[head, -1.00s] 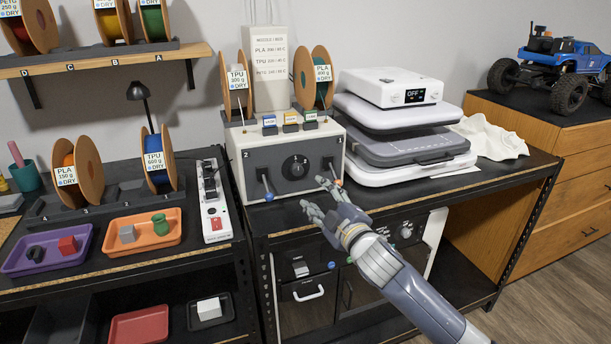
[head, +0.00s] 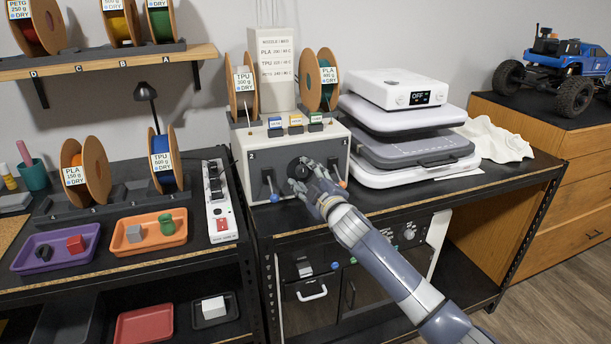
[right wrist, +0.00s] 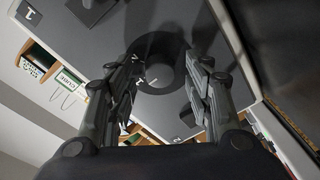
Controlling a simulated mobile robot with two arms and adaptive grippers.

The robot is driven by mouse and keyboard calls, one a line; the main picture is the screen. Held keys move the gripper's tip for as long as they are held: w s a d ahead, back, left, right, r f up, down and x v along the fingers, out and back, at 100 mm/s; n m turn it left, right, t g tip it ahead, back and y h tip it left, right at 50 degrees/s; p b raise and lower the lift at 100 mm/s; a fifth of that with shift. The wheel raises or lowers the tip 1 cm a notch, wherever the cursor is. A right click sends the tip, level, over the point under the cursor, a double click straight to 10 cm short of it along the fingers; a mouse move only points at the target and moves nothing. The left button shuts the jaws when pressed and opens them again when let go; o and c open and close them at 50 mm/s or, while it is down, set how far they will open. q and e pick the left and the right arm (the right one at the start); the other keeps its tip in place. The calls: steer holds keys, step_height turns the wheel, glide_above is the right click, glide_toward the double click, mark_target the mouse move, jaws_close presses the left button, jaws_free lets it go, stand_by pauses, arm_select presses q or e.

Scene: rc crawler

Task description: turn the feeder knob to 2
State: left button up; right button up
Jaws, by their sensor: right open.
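The feeder is a white box with a grey front panel (head: 258,160), standing on the dark bench. Its round black knob (head: 298,166) is in the middle of the panel, partly hidden by my right gripper (head: 306,174). In the right wrist view the knob (right wrist: 158,72) lies between the two spread fingers of my right gripper (right wrist: 158,88). The fingers are open, one on each side; I cannot tell whether they touch it. The knob's setting is unclear. My left gripper is out of view.
Levers with a blue ball (head: 273,198) and an orange ball (head: 343,184) flank the knob. Filament spools (head: 243,88) stand on top of the feeder. A white stacked machine (head: 395,88) is close on the right, and a power strip (head: 219,200) on the left.

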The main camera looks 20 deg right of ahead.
steer(key=shift+w, duration=0.2)
steer(key=c, duration=1)
steer(key=shift+c, duration=0.2)
steer(key=shift+m, duration=0.3)
steer(key=m, duration=0.5)
steer(key=shift+m, duration=0.4)
steer(key=m+t+p, duration=0.1)
steer(key=m, duration=0.5)
steer(key=shift+h, duration=0.4)
steer(key=shift+c, duration=0.2)
steer(key=o, duration=1.1)
